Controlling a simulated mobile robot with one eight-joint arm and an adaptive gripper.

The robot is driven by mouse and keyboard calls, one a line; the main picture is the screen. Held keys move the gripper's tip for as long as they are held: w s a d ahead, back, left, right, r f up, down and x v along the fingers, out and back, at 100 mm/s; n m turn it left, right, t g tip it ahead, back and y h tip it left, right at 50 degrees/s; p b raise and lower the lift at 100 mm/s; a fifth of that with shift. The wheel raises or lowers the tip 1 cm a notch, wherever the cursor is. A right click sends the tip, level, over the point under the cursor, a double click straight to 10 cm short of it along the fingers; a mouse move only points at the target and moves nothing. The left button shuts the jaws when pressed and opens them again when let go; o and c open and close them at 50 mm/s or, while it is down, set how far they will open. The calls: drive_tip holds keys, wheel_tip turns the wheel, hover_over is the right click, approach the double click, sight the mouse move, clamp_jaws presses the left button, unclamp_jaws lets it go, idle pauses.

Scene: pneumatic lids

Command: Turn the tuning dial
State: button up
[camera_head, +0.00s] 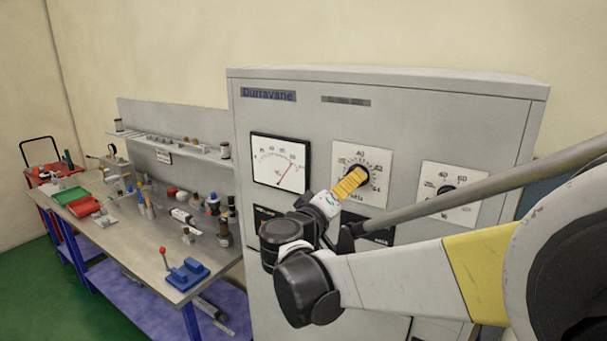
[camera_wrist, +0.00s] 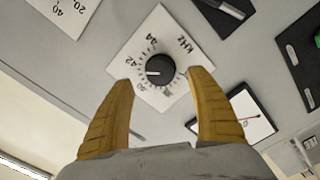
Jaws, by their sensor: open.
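The tuning dial (camera_wrist: 160,70) is a round black knob with a white mark, on a white kHz scale plate (camera_wrist: 137,50) in the wrist view. The mark points to the picture's left. My gripper (camera_wrist: 160,77) is open, its yellow fingers apart, with the dial in the gap between and just beyond the fingertips. I see no contact. In the head view, my gripper (camera_head: 358,172) is at the middle scale plate (camera_head: 377,152) of the grey cabinet (camera_head: 310,110) and covers most of the dial. The exact distance to the knob cannot be told.
A second knob (camera_head: 446,190) on its own plate is right of the dial. A meter (camera_head: 280,162) with a red needle is left of it. A workbench (camera_head: 135,246) with tools and small parts stands at left. The cabinet face around the dial is mostly flat.

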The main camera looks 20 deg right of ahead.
drive_tip(key=x, duration=0.6)
drive_tip(key=shift+w+d, duration=0.15)
drive_tip(key=shift+d, duration=0.05)
drive_tip(key=c, duration=1.2)
